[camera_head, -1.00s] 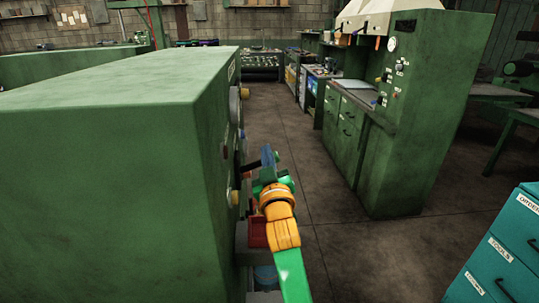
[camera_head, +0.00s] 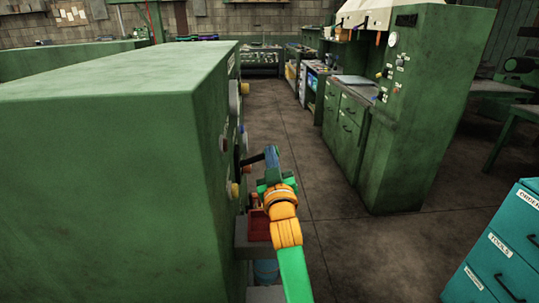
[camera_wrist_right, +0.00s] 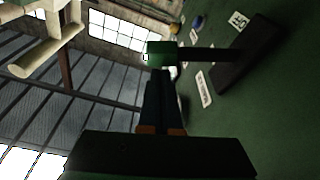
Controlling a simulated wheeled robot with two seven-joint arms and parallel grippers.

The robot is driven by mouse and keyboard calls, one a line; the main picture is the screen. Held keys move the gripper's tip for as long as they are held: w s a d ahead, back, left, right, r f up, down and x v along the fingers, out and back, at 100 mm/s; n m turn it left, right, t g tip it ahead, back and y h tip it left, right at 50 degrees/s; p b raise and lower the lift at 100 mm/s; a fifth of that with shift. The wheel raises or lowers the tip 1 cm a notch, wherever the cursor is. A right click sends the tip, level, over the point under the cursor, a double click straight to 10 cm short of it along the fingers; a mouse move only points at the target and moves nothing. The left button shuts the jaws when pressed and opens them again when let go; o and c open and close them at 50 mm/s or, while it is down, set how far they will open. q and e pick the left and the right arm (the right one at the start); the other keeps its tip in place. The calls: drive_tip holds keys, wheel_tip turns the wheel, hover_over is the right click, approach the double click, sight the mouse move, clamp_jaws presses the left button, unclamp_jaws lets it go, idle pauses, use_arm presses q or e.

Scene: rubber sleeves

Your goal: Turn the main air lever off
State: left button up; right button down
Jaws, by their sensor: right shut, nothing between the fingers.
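The green cabinet (camera_head: 120,170) fills the left of the head view, its control face turned right and seen edge-on. A dark lever (camera_head: 253,159) sticks out from that face; I take it for the air lever. In the right wrist view the lever's dark base (camera_wrist_right: 245,57) stands on the green panel, and its stem runs left to a green block. My right gripper (camera_head: 270,153) is at the lever's outer end, its fingers (camera_wrist_right: 159,92) shut and empty. The fingertips are just below the green block; I cannot tell if they touch. My left gripper is out of view.
Round knobs (camera_head: 233,190) stick out of the cabinet face, and a red tray (camera_head: 259,226) sits below. A green workbench unit (camera_head: 400,140) stands across the aisle, and teal drawers (camera_head: 515,245) are at lower right. The floor between (camera_head: 320,205) is clear.

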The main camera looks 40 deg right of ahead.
drive_tip(key=shift+f, duration=0.2)
drive_tip(key=shift+s+d+f+m+b, duration=0.2)
drive_tip(key=shift+f+b, duration=0.15)
drive_tip(key=shift+f, duration=0.25)
drive_tip(key=shift+s+d+f+m+b, duration=0.15)
drive_tip(key=shift+f+b, duration=0.2)
drive_tip(key=shift+f, duration=0.3)
drive_tip(key=shift+s+d+f+m+b, duration=0.1)
drive_tip(key=shift+d+f+b, duration=0.1)
drive_tip(key=shift+f+b, duration=0.3)
drive_tip(key=shift+f, duration=0.2)
drive_tip(key=shift+w, duration=0.1)
